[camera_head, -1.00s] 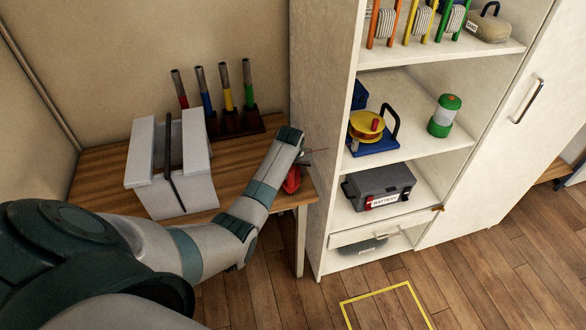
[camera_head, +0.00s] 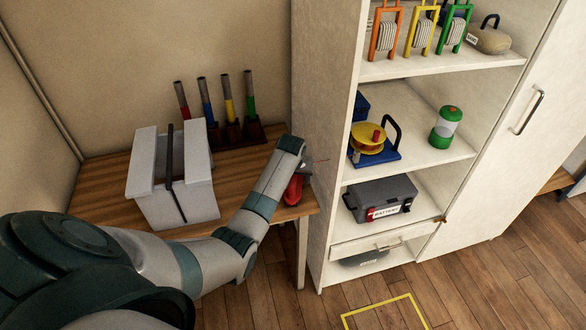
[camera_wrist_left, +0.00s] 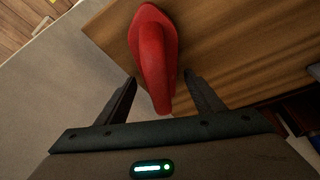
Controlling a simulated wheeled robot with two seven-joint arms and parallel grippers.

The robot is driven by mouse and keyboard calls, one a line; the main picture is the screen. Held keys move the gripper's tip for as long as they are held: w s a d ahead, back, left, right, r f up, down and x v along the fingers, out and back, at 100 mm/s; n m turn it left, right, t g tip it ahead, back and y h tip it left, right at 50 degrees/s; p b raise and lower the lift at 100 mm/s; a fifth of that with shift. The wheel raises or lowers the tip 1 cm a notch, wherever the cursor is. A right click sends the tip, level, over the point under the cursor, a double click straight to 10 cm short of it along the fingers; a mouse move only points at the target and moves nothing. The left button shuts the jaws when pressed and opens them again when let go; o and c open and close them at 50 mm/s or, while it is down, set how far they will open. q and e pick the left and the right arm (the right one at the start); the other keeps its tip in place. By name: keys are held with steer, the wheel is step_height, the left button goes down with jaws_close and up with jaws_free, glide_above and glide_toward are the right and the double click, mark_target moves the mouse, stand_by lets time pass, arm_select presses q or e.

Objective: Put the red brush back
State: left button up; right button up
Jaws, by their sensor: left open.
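A smooth red object (camera_head: 293,189), which I take to be the red brush, is at the right end of the wooden bench (camera_head: 105,186). In the left wrist view the red brush (camera_wrist_left: 155,45) is broad at the far end, and its narrower end reaches between my fingers. My left gripper (camera_wrist_left: 160,82) is open, one finger on each side of that narrow end, with gaps visible. In the head view my forearm and wrist partly hide the brush and gripper. My right gripper is in neither view.
A tall white shelf unit (camera_head: 322,130) borders the bench's right end.

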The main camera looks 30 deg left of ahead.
arm_select(q)
steer(key=b+v, duration=0.1)
steer(key=v, duration=0.9)
steer(key=shift+s+r, duration=0.1)
steer(key=shift+r, duration=0.05)
